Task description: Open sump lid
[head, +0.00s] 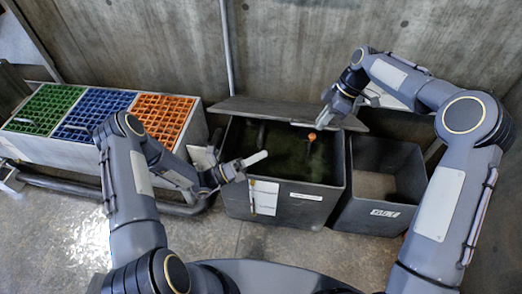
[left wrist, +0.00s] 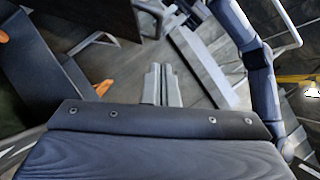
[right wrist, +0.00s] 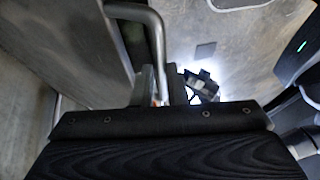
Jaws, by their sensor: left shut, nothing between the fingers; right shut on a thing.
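The sump (head: 287,199) is a dark bin with labels on its front and murky green contents. Its grey lid (head: 265,108) lies along the back, leaving the front of the opening uncovered. My right gripper (head: 326,121) is at the lid's right front edge. In the right wrist view, my right gripper (right wrist: 156,88) is shut on the bent metal lid handle (right wrist: 143,14), with the lid panel (right wrist: 75,40) beside it; the fingers partly hide the grip. My left gripper (head: 258,158) is shut and empty above the sump's left front; its closed fingers show in the left wrist view (left wrist: 161,75).
An orange-topped object (head: 311,137) shows in the sump opening. An open grey bin (head: 375,212) stands just right of the sump. A bench with green, blue (head: 92,114) and orange grids is at the left. A pipe rises behind the lid. Floor in front is clear.

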